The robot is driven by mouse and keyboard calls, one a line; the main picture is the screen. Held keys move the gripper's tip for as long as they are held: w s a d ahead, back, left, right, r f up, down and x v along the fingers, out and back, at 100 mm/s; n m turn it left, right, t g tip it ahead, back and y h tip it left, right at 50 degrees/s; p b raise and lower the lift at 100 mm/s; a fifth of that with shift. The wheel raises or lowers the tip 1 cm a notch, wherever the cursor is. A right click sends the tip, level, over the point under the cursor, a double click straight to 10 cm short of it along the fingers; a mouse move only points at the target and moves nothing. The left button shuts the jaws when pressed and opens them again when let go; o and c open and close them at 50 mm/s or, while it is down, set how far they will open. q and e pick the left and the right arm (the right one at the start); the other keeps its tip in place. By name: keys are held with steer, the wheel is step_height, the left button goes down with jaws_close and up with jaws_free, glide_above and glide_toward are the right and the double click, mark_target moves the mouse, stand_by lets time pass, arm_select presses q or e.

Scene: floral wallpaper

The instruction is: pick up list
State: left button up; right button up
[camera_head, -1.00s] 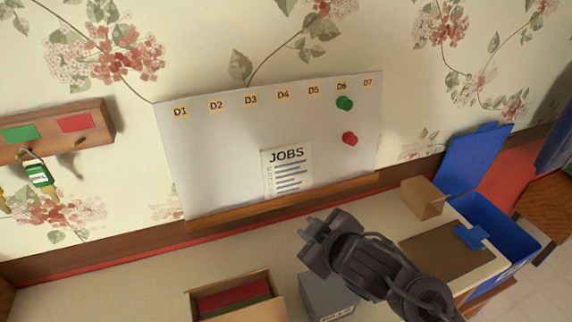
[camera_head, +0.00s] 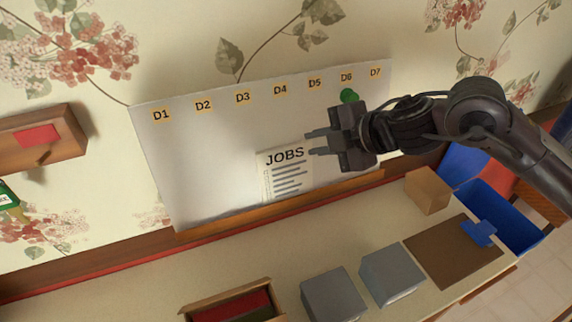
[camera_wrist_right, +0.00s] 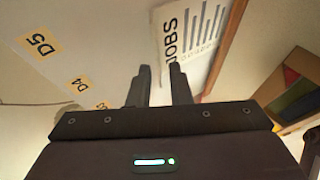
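The list is a white sheet headed JOBS (camera_head: 286,177), standing against the lower middle of the whiteboard (camera_head: 205,160), just above its wooden ledge (camera_head: 270,208). My right gripper (camera_head: 312,143) is in front of the board, at the right side of the list's top. Its two fingers are apart with nothing between them. In the right wrist view the fingers (camera_wrist_right: 158,78) point towards the list (camera_wrist_right: 190,40), whose near edge lies close beyond the fingertips. I cannot tell whether they touch it. My left gripper is not in view.
A green magnet (camera_head: 349,95) shows above my right gripper.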

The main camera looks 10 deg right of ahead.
mark_target(292, 146)
steer(key=x, duration=0.1)
steer(key=p+x, duration=0.1)
steer(key=x, duration=0.1)
steer(key=a+p+x, duration=0.1)
steer(key=shift+w+a+r, duration=0.1)
steer(key=shift+w+a+f, duration=0.15)
steer(key=shift+w+f, duration=0.2)
steer(key=shift+f, duration=0.05)
jaws_close()
